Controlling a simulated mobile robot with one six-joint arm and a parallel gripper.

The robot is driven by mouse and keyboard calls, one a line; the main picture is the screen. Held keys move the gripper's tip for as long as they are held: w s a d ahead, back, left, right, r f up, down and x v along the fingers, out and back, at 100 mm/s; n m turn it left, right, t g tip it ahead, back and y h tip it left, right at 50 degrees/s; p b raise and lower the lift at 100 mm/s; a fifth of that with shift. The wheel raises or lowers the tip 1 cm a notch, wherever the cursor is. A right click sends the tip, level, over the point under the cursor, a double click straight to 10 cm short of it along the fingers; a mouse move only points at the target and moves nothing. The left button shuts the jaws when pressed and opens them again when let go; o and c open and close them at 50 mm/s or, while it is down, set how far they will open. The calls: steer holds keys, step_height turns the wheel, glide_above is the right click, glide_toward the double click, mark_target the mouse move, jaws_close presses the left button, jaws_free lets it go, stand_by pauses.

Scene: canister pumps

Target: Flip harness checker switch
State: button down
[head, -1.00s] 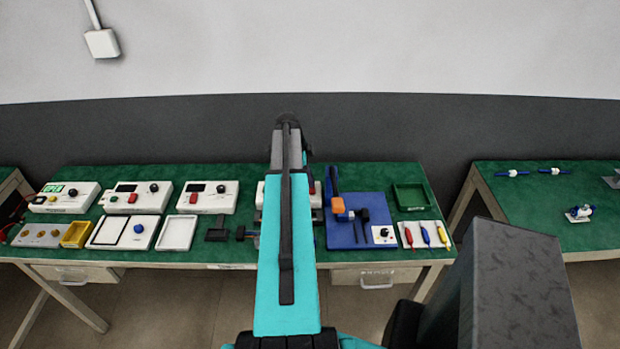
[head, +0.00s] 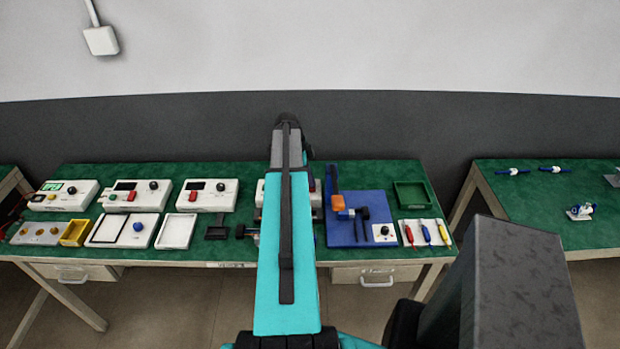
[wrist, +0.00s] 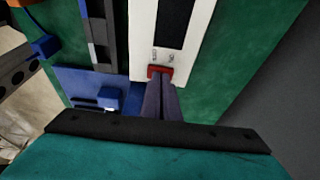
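In the wrist view a white unit (wrist: 144,52) with a long black window carries a red rocker switch (wrist: 160,71), with small dark lettering beside it. I take this unit for the harness checker. My gripper (wrist: 161,88) has its two dark fingers together, with nothing seen between them. Their tips are at the near edge of the red switch and partly cover it; I cannot tell whether they touch it or which way it is set. In the head view my arm hides most of a white unit (head: 316,201) at the middle of the bench, and my fingers are hidden.
Left on the green bench (head: 340,171) stand several white units, one with a lit green screen (head: 67,187). Right of my arm are a blue plate (head: 372,211) with an orange-handled clamp (head: 337,202), a green tray (head: 411,184) and a white tray (head: 406,226) of coloured tools.

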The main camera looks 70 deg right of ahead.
steer(key=shift+s+a, duration=0.1)
steer(key=shift+a, duration=0.15)
steer(key=shift+r, duration=0.15)
steer(key=shift+a+r+p, duration=0.15)
steer(key=shift+r+p, duration=0.25)
steer(key=shift+r, duration=0.55)
steer(key=shift+a+r+p, duration=0.15)
steer(key=shift+r+p, duration=0.25)
steer(key=shift+r, duration=0.55)
steer(key=b+v, duration=0.3)
steer(key=v, duration=0.7)
steer(key=shift+s+a+b, duration=0.35)
steer(key=shift+a, duration=0.05)
steer(key=shift+w, duration=0.1)
